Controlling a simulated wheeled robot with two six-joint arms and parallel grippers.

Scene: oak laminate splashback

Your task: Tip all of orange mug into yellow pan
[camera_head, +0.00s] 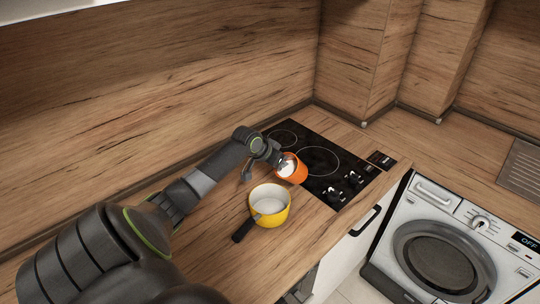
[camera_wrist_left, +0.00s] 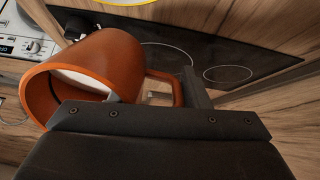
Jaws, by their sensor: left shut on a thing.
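The orange mug (camera_head: 293,170) is held by my left gripper (camera_head: 277,160) and is tilted, with its mouth facing left and something white inside. In the left wrist view the mug (camera_wrist_left: 105,60) shows white contents (camera_wrist_left: 82,82) through its mouth. Its handle (camera_wrist_left: 162,74) is beside my left gripper (camera_wrist_left: 152,97), which is shut on the mug's handle side. The yellow pan (camera_head: 282,217) stands upright on the counter, just below and left of the mug in the picture. Its pale inside looks empty, and its black handle (camera_head: 243,230) points to the lower left. My right gripper is not in view.
The black hob (camera_head: 318,172) lies just behind and right of the pan, with knobs (camera_head: 345,182) at its front. The wooden splashback (camera_head: 150,90) rises behind the counter. A white washing machine (camera_head: 440,245) stands at the lower right. Counter left of the pan is clear.

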